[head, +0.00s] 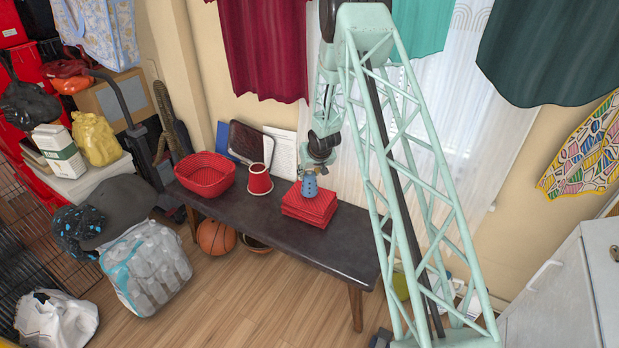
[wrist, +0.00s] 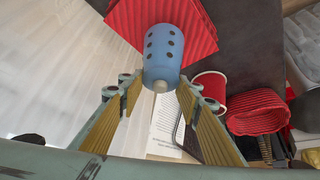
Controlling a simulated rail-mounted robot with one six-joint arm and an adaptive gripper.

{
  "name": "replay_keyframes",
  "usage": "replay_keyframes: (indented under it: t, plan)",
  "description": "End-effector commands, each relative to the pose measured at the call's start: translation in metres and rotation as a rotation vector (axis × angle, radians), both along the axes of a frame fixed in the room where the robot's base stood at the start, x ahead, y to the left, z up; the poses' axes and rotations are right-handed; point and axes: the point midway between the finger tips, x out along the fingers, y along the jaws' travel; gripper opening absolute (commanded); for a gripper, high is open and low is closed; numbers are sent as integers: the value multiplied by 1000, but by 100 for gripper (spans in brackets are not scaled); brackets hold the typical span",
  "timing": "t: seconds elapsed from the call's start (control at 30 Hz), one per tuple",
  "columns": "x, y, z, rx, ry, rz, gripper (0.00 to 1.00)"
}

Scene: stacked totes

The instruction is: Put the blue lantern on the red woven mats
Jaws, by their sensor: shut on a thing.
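The blue lantern (head: 309,184) is a small cylinder with dark round holes; it also shows in the wrist view (wrist: 163,58). My gripper (head: 312,172) is shut on it from above, with the fingers (wrist: 159,95) on either side of its knobbed end in the wrist view. The red woven mats (head: 310,208) lie in a ridged stack on the dark bench, and they show behind the lantern in the wrist view (wrist: 195,35). The lantern is over the stack, at its back part in the head view. I cannot tell whether its base touches the top mat.
On the dark bench (head: 270,232), a red cup-shaped container (head: 259,181) and a red woven basket (head: 205,176) stand left of the mats. A dark tray (head: 250,145) and white sheet (head: 281,152) lean at the wall. The bench's right end is bare.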

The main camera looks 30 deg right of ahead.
Motion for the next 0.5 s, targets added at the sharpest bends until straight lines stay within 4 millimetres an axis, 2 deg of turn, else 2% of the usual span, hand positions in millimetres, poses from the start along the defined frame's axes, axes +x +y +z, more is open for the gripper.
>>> replay_keyframes:
  t: [0.2, 0.5]
  plan:
    - [0, 0, -16, 0, -1, 0, 9]
    - [0, 0, -16, 0, -1, 0, 9]
